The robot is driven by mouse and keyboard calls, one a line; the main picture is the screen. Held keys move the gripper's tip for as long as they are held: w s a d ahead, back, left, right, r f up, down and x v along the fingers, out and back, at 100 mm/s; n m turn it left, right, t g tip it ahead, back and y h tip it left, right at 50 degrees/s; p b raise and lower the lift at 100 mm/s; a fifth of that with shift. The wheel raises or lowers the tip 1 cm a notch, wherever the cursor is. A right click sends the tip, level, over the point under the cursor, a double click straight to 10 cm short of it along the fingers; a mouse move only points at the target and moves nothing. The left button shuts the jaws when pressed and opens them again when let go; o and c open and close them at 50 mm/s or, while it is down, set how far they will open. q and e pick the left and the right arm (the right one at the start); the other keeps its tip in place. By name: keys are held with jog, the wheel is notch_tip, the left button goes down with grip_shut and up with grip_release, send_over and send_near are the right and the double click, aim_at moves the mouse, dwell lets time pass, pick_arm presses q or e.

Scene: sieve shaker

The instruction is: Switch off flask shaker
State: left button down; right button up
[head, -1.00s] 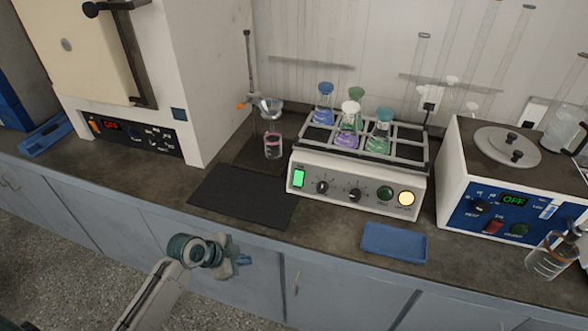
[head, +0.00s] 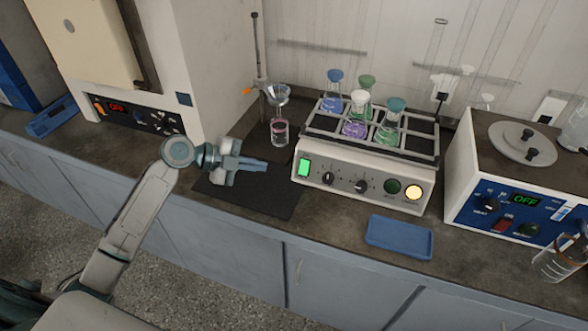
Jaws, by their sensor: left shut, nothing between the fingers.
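The flask shaker (head: 340,180) is a cream box on the bench with a grey rack on top holding several stoppered flasks of purple and green liquid. Its front panel has a lit green rocker switch (head: 304,168) at the left end, two black knobs, a dark green button and a lit yellow-white button (head: 413,192) at the right. My left gripper (head: 266,166) is shut and empty. It shows over the black mat, a short way left of the green switch, its fingers pointing right towards it, apart from the shaker. My right gripper is not in view.
A black mat (head: 262,202) lies left of the shaker. A funnel stand with a beaker (head: 279,132) is behind it. A blue tray (head: 398,238) lies in front of the shaker. A water bath reading OFF (head: 468,207) stands right, an oven (head: 140,112) left.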

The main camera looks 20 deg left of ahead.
pick_arm(q)
jog(key=shift+r, duration=0.1)
jog(key=p, duration=0.4)
send_near(306, 172)
jog(key=d, duration=0.4)
jog(key=shift+w+d+f+p, duration=0.15)
jog(key=shift+w+f+p, duration=0.6)
jog(key=shift+w, duration=0.25)
jog(key=shift+w+f, duration=0.5)
jog(key=shift+f, duration=0.1)
